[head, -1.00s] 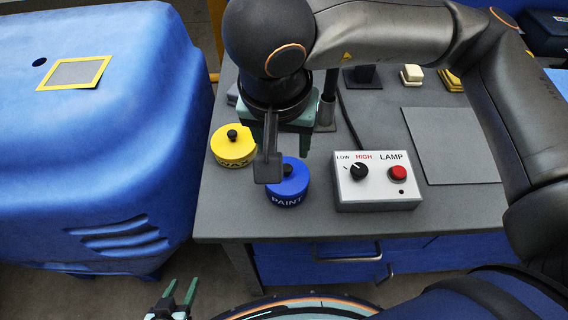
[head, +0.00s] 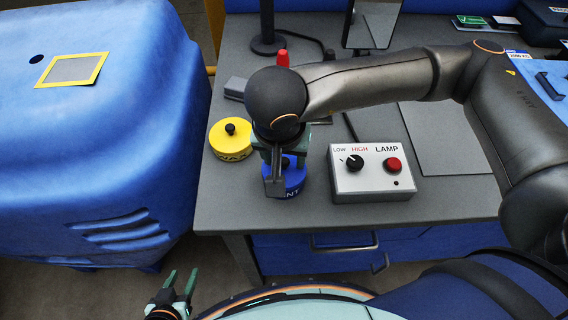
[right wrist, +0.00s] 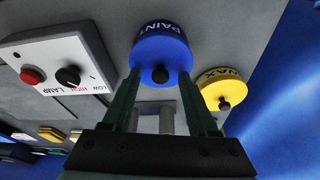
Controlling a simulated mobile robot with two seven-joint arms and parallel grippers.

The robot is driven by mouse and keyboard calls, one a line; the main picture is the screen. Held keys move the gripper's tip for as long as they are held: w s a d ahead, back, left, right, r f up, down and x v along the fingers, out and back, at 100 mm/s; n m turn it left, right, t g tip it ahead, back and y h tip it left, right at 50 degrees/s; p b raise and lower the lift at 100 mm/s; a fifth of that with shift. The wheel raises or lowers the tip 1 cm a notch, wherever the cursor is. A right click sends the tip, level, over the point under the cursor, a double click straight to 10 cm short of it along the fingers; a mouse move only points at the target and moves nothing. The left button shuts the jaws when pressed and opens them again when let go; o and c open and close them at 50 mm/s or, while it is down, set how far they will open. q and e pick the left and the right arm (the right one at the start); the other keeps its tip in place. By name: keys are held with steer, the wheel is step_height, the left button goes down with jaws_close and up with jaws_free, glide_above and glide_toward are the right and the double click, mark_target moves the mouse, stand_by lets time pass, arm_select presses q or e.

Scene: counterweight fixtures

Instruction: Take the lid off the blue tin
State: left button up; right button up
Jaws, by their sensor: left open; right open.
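The blue tin (head: 295,181), marked PAINT, stands on the grey bench near its front edge, partly hidden by my right gripper in the head view. In the right wrist view the blue tin (right wrist: 160,48) has its lid on, with a black knob (right wrist: 160,74) in the middle. My right gripper (right wrist: 159,85) is open and empty; its green fingers point at the tin, with the knob in line between them. It also shows over the tin in the head view (head: 279,172). My left gripper (head: 180,285) is open and empty, low in front of the bench.
A yellow tin (head: 231,141) marked WAX stands close left of the blue tin. A white lamp box (head: 372,173) with a dial and red button stands close right. A grey mat (head: 440,138) lies beyond it. A large blue housing (head: 110,150) borders the bench's left.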

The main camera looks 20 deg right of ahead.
jaws_close()
steer(key=shift+r, duration=0.15)
stand_by(0.5)
